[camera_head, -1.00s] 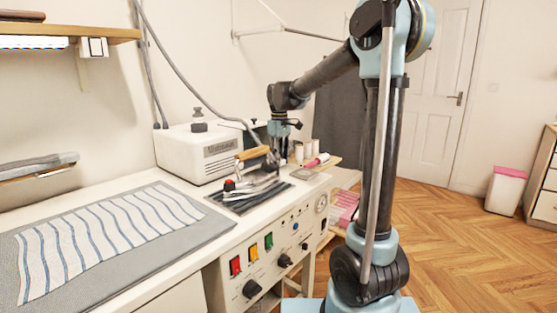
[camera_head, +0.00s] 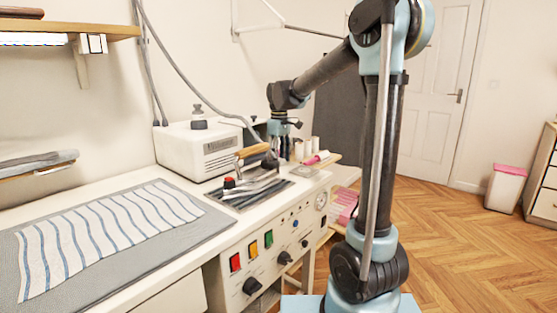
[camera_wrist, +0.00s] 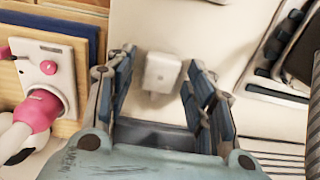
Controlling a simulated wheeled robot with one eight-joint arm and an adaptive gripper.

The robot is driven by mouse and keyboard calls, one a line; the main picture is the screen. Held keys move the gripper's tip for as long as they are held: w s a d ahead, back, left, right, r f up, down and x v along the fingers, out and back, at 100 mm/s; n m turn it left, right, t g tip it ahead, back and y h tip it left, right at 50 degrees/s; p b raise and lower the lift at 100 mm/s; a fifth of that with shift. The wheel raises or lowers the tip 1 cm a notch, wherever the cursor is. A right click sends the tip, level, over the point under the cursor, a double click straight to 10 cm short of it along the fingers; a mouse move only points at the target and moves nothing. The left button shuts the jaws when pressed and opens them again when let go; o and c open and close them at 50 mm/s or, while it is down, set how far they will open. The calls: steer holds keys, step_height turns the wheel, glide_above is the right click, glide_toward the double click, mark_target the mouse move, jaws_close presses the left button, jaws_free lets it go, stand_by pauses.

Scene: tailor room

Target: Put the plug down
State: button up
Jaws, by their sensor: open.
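In the wrist view a small white, rounded block that looks like the plug (camera_wrist: 162,72) lies on the pale surface, with a narrower part toward me. My gripper (camera_wrist: 157,75) is open, with one finger on each side of it and a visible gap on both sides. In the head view my gripper (camera_head: 279,150) points down over the far end of the worktable, behind the iron (camera_head: 256,170). The plug cannot be made out there.
The iron with a wooden handle stands on a dark striped rest (camera_head: 250,195). A white boxy machine (camera_head: 198,148) stands behind it. A pink and white object (camera_wrist: 38,112) is close on the left in the wrist view. The striped cloth (camera_head: 105,235) covers the near table.

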step_height(320, 180, up, 13)
steer(key=s+d+f+m, duration=0.3)
steer(key=s+d+f, duration=0.1)
steer(key=s+d, duration=0.45)
steer(key=s+d+f+m, duration=0.2)
steer(key=s+d+f, duration=0.2)
steer(key=s+f, duration=0.3)
steer(key=s+d+f+m+t, duration=0.1)
steer(key=s+d+f, duration=0.3)
steer(key=s+f, duration=0.4)
steer(key=s+d+f+m+t, duration=0.1)
steer(key=s+d+f+m, duration=0.3)
steer(key=s+f, duration=0.4)
steer(key=shift+s+d+f, duration=0.15)
steer(key=shift+d+f, duration=0.05)
steer(key=shift+d, duration=0.25)
